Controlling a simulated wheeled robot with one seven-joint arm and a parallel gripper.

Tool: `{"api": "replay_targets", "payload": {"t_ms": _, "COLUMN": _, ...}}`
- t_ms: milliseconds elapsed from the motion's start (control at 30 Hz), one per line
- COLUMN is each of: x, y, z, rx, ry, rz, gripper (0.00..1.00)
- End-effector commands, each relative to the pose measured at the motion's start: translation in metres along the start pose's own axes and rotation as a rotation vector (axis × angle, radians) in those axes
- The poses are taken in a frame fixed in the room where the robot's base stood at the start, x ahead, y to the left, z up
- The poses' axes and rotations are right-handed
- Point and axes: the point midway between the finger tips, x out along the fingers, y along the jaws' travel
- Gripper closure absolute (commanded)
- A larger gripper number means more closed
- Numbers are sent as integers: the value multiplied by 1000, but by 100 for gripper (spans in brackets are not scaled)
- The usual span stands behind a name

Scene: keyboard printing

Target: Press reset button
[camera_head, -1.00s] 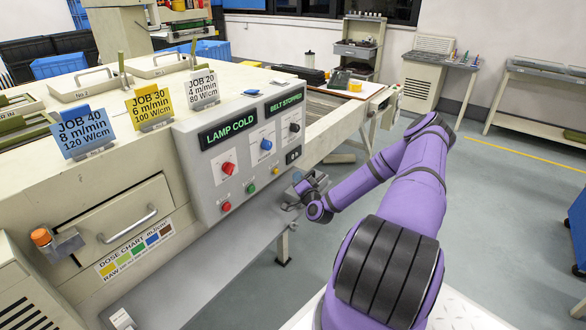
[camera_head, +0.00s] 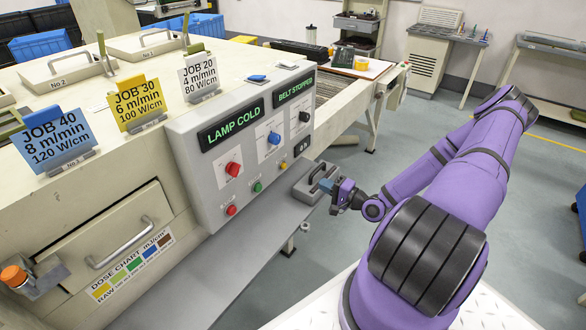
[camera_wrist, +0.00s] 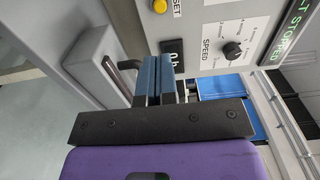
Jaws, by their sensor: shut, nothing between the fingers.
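The reset button is a small yellow button (camera_head: 283,165) on the lower right of the grey control panel (camera_head: 207,180). In the wrist view the yellow button (camera_wrist: 159,6) is at the top edge beside lettering that ends in "SET". My gripper (camera_head: 328,186) is in front of the panel, to the right of and a little below the button, apart from it. In the wrist view its two blue fingers (camera_wrist: 157,62) are side by side and shut, with nothing held. Their tips point toward the panel near a small black display (camera_wrist: 173,56).
A green button (camera_head: 258,187) and a red button (camera_head: 232,210) sit left of the yellow one. Red, blue and black knobs are above. A grey handled block (camera_head: 298,188) lies on the shelf (camera_head: 222,250) close to my gripper. Open floor is to the right.

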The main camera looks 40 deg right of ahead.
Motion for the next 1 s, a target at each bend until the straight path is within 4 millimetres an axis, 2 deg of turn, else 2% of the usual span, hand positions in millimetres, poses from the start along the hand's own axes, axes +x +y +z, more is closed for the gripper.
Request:
{"api": "replay_targets", "payload": {"t_ms": 167, "x": 4, "y": 0, "z": 0, "rx": -1, "ry": 0, "rz": 0, "gripper": 100}}
{"api": "replay_targets", "payload": {"t_ms": 267, "x": 13, "y": 0, "z": 0, "rx": -2, "ry": 0, "rz": -1, "gripper": 100}}
{"api": "replay_targets", "payload": {"t_ms": 800, "x": 108, "y": 0, "z": 0, "rx": -3, "ry": 0, "rz": -1, "gripper": 100}}
{"api": "replay_targets", "payload": {"t_ms": 1000, "x": 132, "y": 0, "z": -1, "rx": -3, "ry": 1, "rz": -1, "gripper": 100}}
